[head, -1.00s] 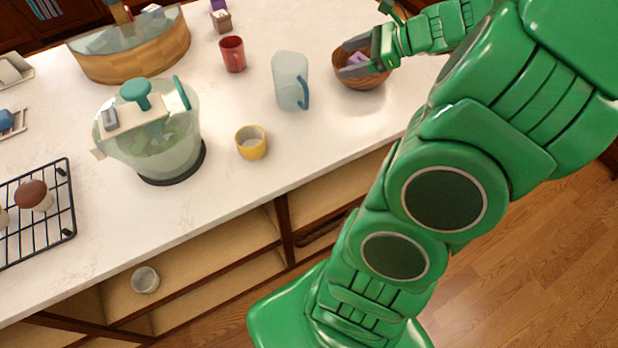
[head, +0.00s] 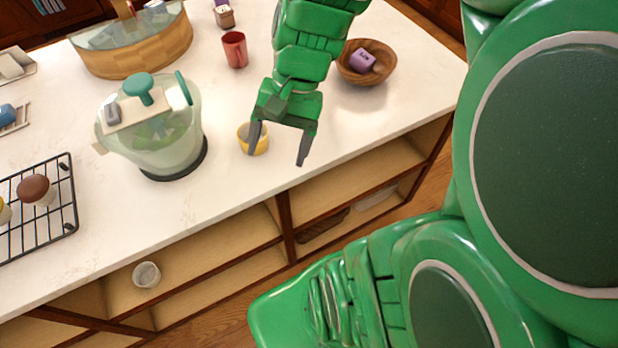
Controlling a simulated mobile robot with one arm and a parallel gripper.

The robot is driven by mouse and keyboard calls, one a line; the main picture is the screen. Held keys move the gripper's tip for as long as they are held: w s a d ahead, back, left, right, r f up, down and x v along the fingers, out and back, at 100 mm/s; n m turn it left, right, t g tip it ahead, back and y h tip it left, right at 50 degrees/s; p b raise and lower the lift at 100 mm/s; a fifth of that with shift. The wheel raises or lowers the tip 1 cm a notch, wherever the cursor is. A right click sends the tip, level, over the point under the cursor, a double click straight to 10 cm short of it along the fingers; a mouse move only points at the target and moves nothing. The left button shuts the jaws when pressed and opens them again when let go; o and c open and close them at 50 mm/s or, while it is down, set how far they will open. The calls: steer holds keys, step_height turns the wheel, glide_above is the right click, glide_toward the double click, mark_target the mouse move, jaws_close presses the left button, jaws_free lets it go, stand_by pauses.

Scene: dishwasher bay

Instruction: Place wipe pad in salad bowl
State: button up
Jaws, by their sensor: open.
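The wooden salad bowl (head: 385,72) stands at the right end of the white counter. A small purple block (head: 362,60), which looks like the wipe pad, lies inside it. My gripper (head: 278,150) is open and empty, pointing down near the counter's front edge, left of and nearer than the bowl. One finger overlaps the yellow cup (head: 260,146) in the view; I cannot tell whether they touch. The blue-handled pitcher is hidden behind my arm.
A clear salad spinner (head: 160,135) with a teal knob stands left of the yellow cup. A red mug (head: 234,50) and a wooden tub (head: 135,58) stand farther back. A black rack (head: 40,225) is at left. Open shelves (head: 215,262) lie below the counter edge.

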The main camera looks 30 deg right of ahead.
steer(key=s+n+h, duration=0.4)
steer(key=s+n, duration=0.2)
steer(key=s, duration=0.3)
steer(key=shift+d+r+n, duration=0.3)
steer(key=shift+d+n, duration=0.1)
steer(key=shift+d, duration=0.05)
steer(key=shift+s, duration=0.1)
